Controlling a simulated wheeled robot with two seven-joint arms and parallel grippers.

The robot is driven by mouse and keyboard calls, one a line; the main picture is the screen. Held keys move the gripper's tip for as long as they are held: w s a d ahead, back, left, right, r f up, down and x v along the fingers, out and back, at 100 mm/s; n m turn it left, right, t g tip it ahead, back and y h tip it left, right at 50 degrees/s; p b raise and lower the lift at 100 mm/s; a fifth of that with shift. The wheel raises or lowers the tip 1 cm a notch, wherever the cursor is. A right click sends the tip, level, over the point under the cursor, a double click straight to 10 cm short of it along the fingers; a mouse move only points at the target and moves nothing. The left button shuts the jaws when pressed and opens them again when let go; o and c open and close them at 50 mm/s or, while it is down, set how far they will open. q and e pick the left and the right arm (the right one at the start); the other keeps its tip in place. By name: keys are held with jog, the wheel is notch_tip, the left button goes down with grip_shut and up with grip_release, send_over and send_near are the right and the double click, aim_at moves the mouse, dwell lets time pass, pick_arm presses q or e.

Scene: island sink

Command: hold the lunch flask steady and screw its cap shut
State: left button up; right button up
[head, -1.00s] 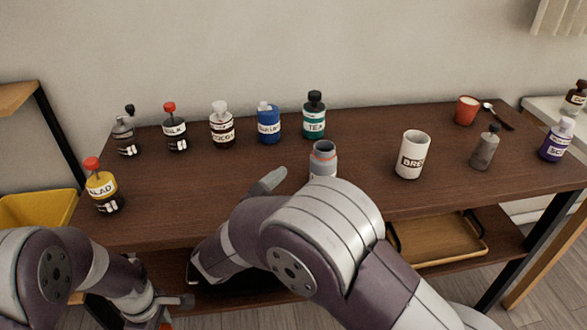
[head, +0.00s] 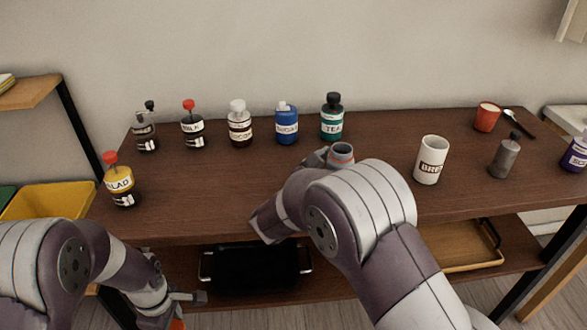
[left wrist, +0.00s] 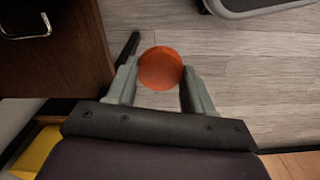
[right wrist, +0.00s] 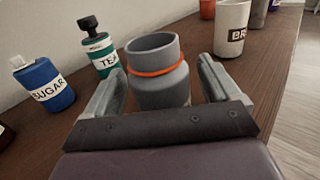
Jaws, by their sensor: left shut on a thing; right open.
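The lunch flask (head: 341,152), grey with an orange ring at its open neck, stands upright on the table. My right forearm hides its lower body in the head view. In the right wrist view the flask (right wrist: 158,82) stands between the spread fingers of my right gripper (right wrist: 168,88), which is open. Gaps show at both sides, wider on the right. My left gripper (left wrist: 160,76) is shut on the round orange cap (left wrist: 160,66), held low in front of the table, above the floor. In the head view only a sliver of the cap (head: 178,324) shows.
Behind the flask stand a tea bottle (head: 332,118) and a sugar bottle (head: 287,125). A white mug (head: 431,160) is to its right. A salad bottle (head: 121,182) stands near the left edge. The table top (head: 220,200) front of the left-hand bottles is clear.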

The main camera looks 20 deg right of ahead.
jog(key=shift+w+d, duration=0.1)
jog(key=shift+d, duration=0.1)
jog(key=c, duration=1.1)
jog(key=shift+c, duration=0.2)
jog(key=shift+r, duration=0.2)
